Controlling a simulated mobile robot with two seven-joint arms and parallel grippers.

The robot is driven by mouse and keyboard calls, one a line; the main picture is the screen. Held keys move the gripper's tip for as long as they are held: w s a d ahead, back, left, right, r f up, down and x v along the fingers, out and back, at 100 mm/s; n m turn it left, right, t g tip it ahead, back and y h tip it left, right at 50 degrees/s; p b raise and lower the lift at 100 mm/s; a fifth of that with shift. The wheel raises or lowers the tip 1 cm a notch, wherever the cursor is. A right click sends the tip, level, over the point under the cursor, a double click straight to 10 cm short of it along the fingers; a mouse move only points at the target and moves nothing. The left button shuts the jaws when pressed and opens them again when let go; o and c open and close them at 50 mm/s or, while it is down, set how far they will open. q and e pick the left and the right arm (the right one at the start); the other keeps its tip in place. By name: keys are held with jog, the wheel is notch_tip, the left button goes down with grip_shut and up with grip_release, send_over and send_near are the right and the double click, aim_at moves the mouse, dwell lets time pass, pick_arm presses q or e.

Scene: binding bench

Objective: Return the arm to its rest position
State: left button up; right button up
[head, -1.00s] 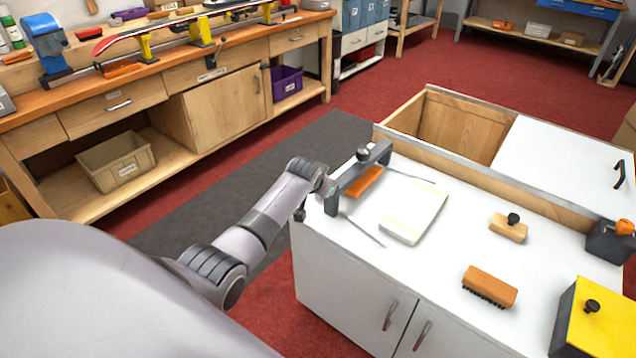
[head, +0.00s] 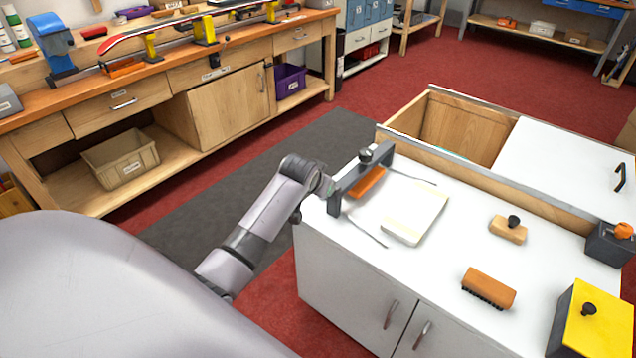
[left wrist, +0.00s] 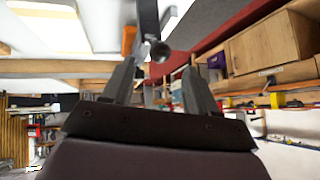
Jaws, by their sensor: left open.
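My left arm comes in from the left in the head view, and its wrist end is beside the left edge of the white cabinet top (head: 460,240). The gripper is hardly visible there. In the left wrist view my left gripper (left wrist: 157,78) has its two fingers apart with nothing held between them. A grey bracket with a dark knob (head: 348,190) stands on the cabinet top just right of my wrist. The bracket (left wrist: 148,20) also shows beyond the fingers in the wrist view. My right gripper is in neither view.
The cabinet top holds a pale block (head: 414,217), a wooden block with a black knob (head: 507,231), a brush (head: 488,288) and a yellow-topped box (head: 592,325). An open compartment (head: 462,130) lies behind. A wooden workbench (head: 120,100) stands at left. Grey mat (head: 215,185) lies between.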

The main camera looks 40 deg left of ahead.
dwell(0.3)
pick_arm(q)
jog(key=s+d+f+m+t+h, duration=0.1)
jog(key=s+d+f, duration=0.3)
jog(key=s+f, duration=0.15)
jog(key=s+d+f+m+h, duration=0.1)
jog(key=s+d+f, duration=0.3)
jog(key=s, duration=0.3)
jog(key=s+d+h, duration=0.1)
jog(key=s+d, duration=0.3)
jog(key=s, duration=0.4)
jog(key=s+d+t+h, duration=0.1)
jog(key=s+d+h, duration=0.1)
jog(key=s+d, duration=0.3)
jog(key=s, duration=0.4)
jog(key=shift+d+m, duration=0.25)
jog(key=shift+m, duration=0.15)
jog(key=shift+f, duration=0.15)
